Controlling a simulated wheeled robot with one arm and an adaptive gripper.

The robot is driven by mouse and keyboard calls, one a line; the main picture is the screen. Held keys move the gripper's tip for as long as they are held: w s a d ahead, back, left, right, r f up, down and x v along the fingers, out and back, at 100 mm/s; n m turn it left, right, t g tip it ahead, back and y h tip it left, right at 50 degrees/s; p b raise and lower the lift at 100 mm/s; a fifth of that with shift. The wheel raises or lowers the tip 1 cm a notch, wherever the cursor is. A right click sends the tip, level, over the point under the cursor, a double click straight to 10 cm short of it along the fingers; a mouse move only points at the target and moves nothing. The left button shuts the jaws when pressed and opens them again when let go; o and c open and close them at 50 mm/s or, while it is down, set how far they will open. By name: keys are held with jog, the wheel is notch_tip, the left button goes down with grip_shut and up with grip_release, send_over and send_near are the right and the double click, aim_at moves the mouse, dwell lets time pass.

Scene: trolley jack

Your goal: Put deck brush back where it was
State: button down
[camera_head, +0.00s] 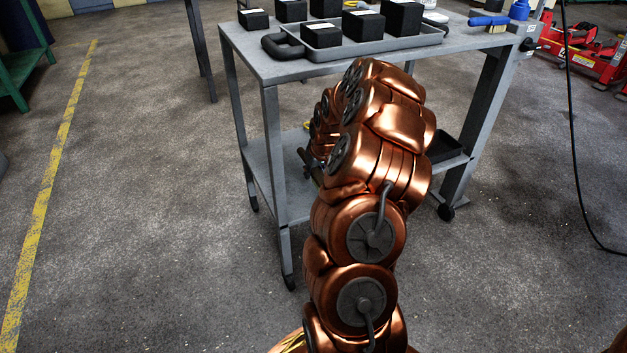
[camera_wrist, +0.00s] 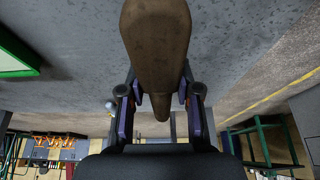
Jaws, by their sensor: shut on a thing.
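The deck brush (camera_wrist: 157,45) shows in the wrist view as a long, worn brown body narrowing to a blunt end between my fingers. Its bristles cannot be made out. My gripper (camera_wrist: 160,97) is shut on it, one finger on each side. In the head view my copper arm reaches to the grey trolley (camera_head: 258,62) and hides most of the gripper. Only some dark parts of it show left of the arm, near the lower shelf's height. The brush cannot be made out clearly there.
A grey tray (camera_head: 430,38) with several black boxes lies on the trolley top. A blue-handled brush (camera_head: 489,21) lies at the top's right end. A black bin (camera_head: 445,147) sits on the lower shelf. A red jack (camera_head: 590,58) stands at right. A black cable hangs at right. Floor at left is clear.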

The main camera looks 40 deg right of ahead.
aim_at(313, 186)
jog(key=shift+w, duration=0.2)
jog(key=shift+f+b, duration=1.05)
jog(key=shift+f, duration=0.75)
jog(key=shift+f, duration=0.1)
jog(key=c, duration=0.8)
grip_release()
jog(key=p+v, duration=0.3)
jog(key=v, duration=0.9)
jog(key=shift+p, duration=0.35)
